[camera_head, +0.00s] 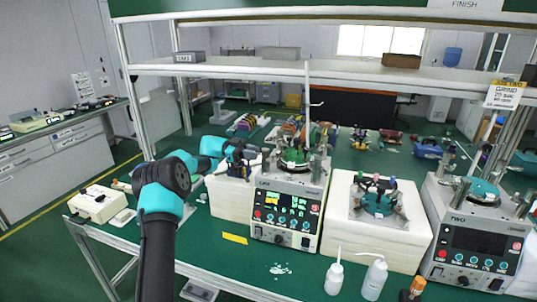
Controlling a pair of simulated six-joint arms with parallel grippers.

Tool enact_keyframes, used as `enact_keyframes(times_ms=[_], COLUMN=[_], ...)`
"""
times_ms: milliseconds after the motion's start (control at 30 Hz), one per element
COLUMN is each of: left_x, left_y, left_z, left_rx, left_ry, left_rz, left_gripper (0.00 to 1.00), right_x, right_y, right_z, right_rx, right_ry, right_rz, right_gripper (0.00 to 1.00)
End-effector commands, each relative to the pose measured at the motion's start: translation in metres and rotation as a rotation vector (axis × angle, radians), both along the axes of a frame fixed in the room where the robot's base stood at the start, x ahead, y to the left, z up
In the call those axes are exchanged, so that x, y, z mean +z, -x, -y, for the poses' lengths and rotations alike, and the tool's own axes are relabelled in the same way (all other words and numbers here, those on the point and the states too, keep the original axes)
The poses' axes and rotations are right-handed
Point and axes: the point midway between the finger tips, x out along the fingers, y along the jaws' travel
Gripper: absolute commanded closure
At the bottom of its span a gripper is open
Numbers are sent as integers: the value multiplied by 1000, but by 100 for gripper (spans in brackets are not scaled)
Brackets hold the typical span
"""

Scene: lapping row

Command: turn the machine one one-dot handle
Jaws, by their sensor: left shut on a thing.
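Machine one (287,208) is the grey unit with a lit screen at the centre of the bench, with a round plate and posts on top. My left gripper (242,160) reaches in from the left beside machine one, over the white block to its left. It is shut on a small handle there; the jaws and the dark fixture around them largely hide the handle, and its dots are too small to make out. My right gripper is out of view.
A second white block (377,238) carries a fixture (377,202) with several coloured knobs. Machine two (472,245) stands at the right. Bottles (374,278) stand at the front edge. A yellow label (235,239) lies on the green bench. A shelf (330,75) spans above.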

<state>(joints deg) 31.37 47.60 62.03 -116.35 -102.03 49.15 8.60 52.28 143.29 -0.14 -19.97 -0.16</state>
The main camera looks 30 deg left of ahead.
Motion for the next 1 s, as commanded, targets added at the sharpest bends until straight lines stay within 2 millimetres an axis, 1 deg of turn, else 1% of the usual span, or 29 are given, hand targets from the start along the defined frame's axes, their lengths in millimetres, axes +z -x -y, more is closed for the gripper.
enact_keyframes(times_ms=[100,433,467,700,1000], left_x=[1,1,1,1,0], left_y=[3,3,3,3,3], left_z=[-4,-5,-5,-5,-7], left_rx=[-5,-6,-6,-5,-4], left_ry=[1,1,1,1,1], left_rz=[1,2,2,1,1], left_gripper=[100,100,80,57,57], right_x=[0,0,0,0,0], right_y=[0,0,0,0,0], right_z=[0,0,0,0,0], right_rx=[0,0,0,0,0], right_ry=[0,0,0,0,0], right_rz=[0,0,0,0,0], right_gripper=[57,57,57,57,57])
